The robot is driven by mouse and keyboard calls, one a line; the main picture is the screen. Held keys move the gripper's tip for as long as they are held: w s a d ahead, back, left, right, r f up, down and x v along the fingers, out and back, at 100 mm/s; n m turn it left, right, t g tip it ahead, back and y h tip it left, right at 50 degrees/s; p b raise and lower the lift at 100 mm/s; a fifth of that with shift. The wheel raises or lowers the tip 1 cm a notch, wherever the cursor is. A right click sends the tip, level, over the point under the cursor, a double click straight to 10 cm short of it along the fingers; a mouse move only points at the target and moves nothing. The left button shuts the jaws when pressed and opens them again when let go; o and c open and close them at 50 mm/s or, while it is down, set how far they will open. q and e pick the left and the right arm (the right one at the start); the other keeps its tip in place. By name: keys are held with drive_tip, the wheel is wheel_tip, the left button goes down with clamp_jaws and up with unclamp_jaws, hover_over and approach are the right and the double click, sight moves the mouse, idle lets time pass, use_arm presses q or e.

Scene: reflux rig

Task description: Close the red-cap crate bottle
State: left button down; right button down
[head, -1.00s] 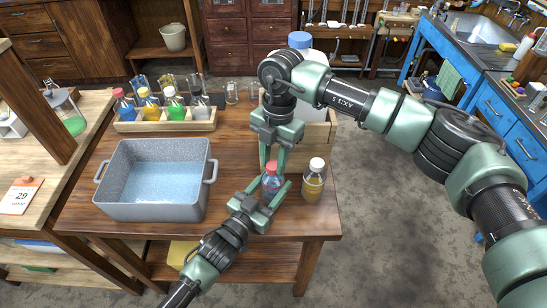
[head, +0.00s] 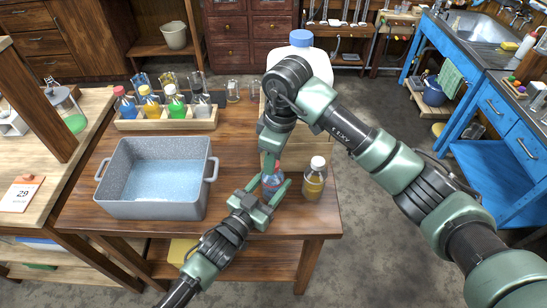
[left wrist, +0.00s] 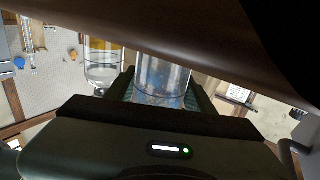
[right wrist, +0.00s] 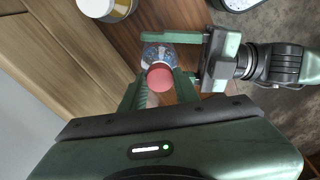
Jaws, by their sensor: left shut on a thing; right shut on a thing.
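The crate bottle (head: 272,184) is clear with bluish contents and stands upright near the table's front right. Its red cap (right wrist: 160,76) sits at the bottle's mouth; whether it is fully seated cannot be told. My left gripper (head: 273,187) is shut on the bottle's body from the front. The bottle's body also shows between its fingers in the left wrist view (left wrist: 162,82). My right gripper (right wrist: 159,88) comes from above and is shut on the red cap. In the head view the cap is mostly hidden by the right gripper.
A white-capped bottle with yellow contents (head: 315,178) stands close to the right. A grey tub of water (head: 152,205) is at left. A wooden rack (head: 165,123) of several bottles is behind it. A large blue-capped container (head: 301,39) stands behind my right arm.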

drive_tip(key=shift+r+m, duration=0.1)
drive_tip(key=shift+m, duration=0.2)
drive_tip(key=c, duration=1.1)
unclamp_jaws()
drive_tip(key=shift+o, duration=0.2)
drive_tip(key=shift+d, duration=0.1)
drive_tip(key=shift+s+d+r, duration=0.1)
drive_tip(key=shift+r, duration=2.1)
drive_tip(key=shift+c, duration=0.4)
